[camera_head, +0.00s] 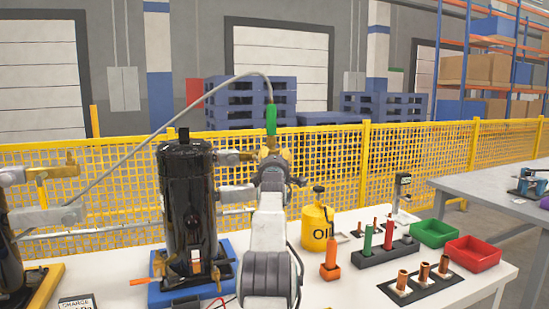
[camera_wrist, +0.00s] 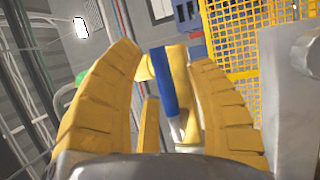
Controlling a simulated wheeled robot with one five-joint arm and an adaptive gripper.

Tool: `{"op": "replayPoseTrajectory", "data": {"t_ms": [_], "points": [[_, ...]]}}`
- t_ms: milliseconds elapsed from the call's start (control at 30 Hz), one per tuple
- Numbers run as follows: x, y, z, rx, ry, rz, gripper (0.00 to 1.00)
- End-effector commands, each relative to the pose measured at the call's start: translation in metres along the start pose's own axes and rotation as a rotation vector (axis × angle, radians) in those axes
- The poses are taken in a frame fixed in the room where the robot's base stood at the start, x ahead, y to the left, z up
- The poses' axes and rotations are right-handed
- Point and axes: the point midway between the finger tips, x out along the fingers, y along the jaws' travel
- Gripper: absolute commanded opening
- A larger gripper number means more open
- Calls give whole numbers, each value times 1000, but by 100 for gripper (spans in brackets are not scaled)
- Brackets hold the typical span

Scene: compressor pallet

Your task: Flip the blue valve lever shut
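The blue valve lever (camera_wrist: 168,82) shows in the wrist view as a blue bar with a pale metal lower part, between the yellow fingers of my gripper (camera_wrist: 172,66). In the head view my gripper (camera_head: 271,150) is beside the upper right of the black compressor (camera_head: 188,205), just below a green hose fitting (camera_head: 271,119). There my own arm and gripper hide the lever. The valve body cannot be made out clearly.
A grey hose (camera_head: 170,122) arches from the green fitting to the left. A yellow oil bottle (camera_head: 316,227), a holder with red and green pieces (camera_head: 385,251), and green (camera_head: 434,233) and red (camera_head: 472,253) bins stand right of my arm. A yellow mesh fence (camera_head: 420,150) runs behind.

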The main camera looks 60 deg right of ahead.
Motion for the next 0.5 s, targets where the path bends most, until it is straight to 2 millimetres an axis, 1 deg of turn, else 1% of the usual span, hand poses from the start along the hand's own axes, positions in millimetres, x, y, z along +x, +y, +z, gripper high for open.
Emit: {"op": "replayPoseTrajectory", "data": {"t_ms": [33,67,500], "points": [[0,0,0,0,0,0,43],[0,0,0,0,0,0,41],[0,0,0,0,0,0,1]]}}
